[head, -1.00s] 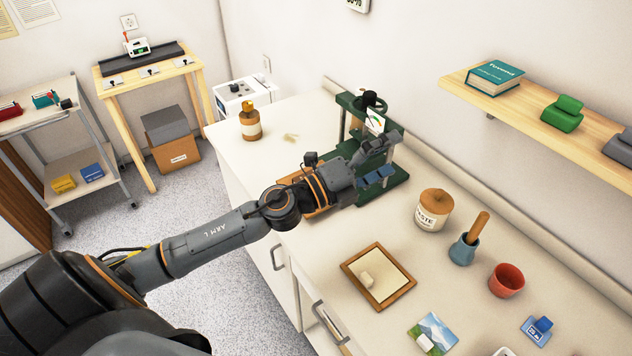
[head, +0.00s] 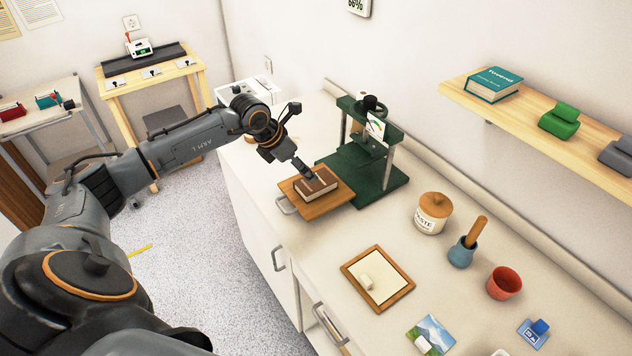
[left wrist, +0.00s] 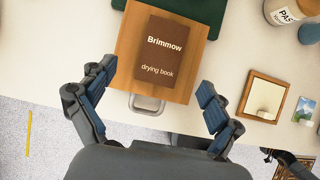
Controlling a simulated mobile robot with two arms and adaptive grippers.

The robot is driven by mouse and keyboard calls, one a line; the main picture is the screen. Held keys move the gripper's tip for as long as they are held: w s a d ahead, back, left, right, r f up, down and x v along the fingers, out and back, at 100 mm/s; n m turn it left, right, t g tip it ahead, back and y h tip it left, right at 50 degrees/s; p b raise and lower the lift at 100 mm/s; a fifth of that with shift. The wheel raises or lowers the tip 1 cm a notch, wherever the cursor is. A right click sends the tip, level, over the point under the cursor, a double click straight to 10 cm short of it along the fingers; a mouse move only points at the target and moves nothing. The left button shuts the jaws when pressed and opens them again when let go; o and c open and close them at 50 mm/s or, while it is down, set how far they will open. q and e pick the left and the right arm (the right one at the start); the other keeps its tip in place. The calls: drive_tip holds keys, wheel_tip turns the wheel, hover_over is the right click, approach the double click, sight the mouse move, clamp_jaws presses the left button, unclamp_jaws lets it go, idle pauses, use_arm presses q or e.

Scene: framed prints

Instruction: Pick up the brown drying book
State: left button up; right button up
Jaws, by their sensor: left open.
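The brown drying book (head: 318,184) lies flat on a wooden board (head: 338,203) in front of the green press (head: 372,160). In the left wrist view the book (left wrist: 163,48) shows its cover, marked "Brimmow" and "drying book", and the board (left wrist: 127,42) has a metal handle (left wrist: 147,104).
A framed panel (head: 378,277), a paste jar (head: 432,213), a blue mortar (head: 462,250) and a red cup (head: 504,283) stand on the counter to the right. The wall shelf (head: 548,108) holds a teal book (head: 494,83).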

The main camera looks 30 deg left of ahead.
sight(306, 184)
use_arm(q)
drive_tip(key=x, duration=0.3)
drive_tip(key=shift+d+f+p, duration=0.15)
drive_tip(key=shift+f+p, duration=0.05)
drive_tip(key=shift+p, duration=0.25)
drive_tip(key=p+x, duration=0.2)
drive_tip(key=x, duration=0.2)
drive_tip(key=shift+s+d+f, duration=0.1)
drive_tip(key=shift+f, duration=0.35)
drive_tip(key=shift+f+b, duration=0.2)
drive_tip(key=shift+b, duration=0.2)
drive_tip(key=c, duration=1.5)
drive_tip(key=shift+r, duration=0.1)
